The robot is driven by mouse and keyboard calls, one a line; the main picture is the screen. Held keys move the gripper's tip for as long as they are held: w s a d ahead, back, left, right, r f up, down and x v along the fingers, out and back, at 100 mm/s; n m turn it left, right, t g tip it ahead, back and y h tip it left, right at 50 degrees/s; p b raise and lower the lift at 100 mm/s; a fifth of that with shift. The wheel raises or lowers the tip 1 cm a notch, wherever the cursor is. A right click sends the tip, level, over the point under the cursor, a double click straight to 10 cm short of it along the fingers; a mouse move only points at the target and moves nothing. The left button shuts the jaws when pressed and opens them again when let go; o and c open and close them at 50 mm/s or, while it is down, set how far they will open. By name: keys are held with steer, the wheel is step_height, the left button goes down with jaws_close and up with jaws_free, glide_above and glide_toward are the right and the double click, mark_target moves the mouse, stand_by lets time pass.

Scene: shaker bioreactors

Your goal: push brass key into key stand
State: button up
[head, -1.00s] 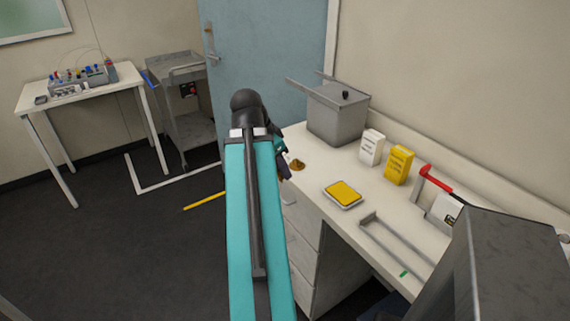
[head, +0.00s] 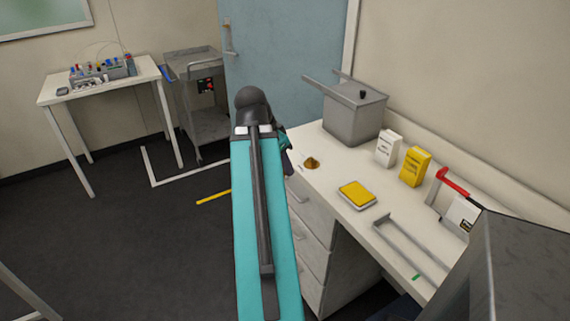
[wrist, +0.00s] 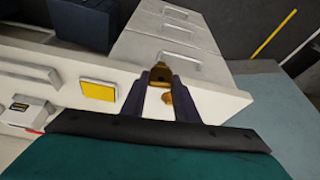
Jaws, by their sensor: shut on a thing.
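My gripper (wrist: 161,80) points at the bench in the wrist view, its two dark fingers shut on the brass key (wrist: 160,74). Only part of the key shows between the fingertips. A second brass piece, seemingly the key stand (wrist: 168,98), shows on the bench between the fingers, partly hidden. In the head view the brass stand (head: 312,162) sits near the bench's front left corner. My gripper (head: 287,145) is mostly hidden behind my teal arm there, left of the stand and apart from it in the picture. The key is hidden in the head view.
The white bench (head: 335,170) holds a yellow-topped pad (head: 356,194), a white box (head: 388,148), a yellow box (head: 415,167), a grey lidded tank (head: 354,115) and a metal rail frame (head: 405,250). Drawers (head: 312,230) are below. Floor on the left is open.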

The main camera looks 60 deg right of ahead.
steer(key=w+a+n+t, duration=0.2)
steer(key=w+a+n, duration=0.4)
steer(key=w+a, duration=0.55)
steer(key=w+a+n+t, duration=0.3)
steer(key=w+a+n, duration=0.4)
steer(key=w, duration=0.8)
steer(key=w+a+n+y, duration=0.1)
steer(key=w+a+n, duration=0.2)
steer(key=a, duration=0.7)
steer(key=w+a+n+t+y, duration=0.1)
steer(key=w+a+n, duration=0.2)
steer(key=a, duration=0.7)
steer(key=w+a+n+y, duration=0.2)
steer(key=w+a+n, duration=0.2)
steer(key=a, duration=0.7)
steer(key=shift+w+r+t, duration=0.3)
steer(key=shift+w+r, duration=0.15)
steer(key=shift+w, duration=0.25)
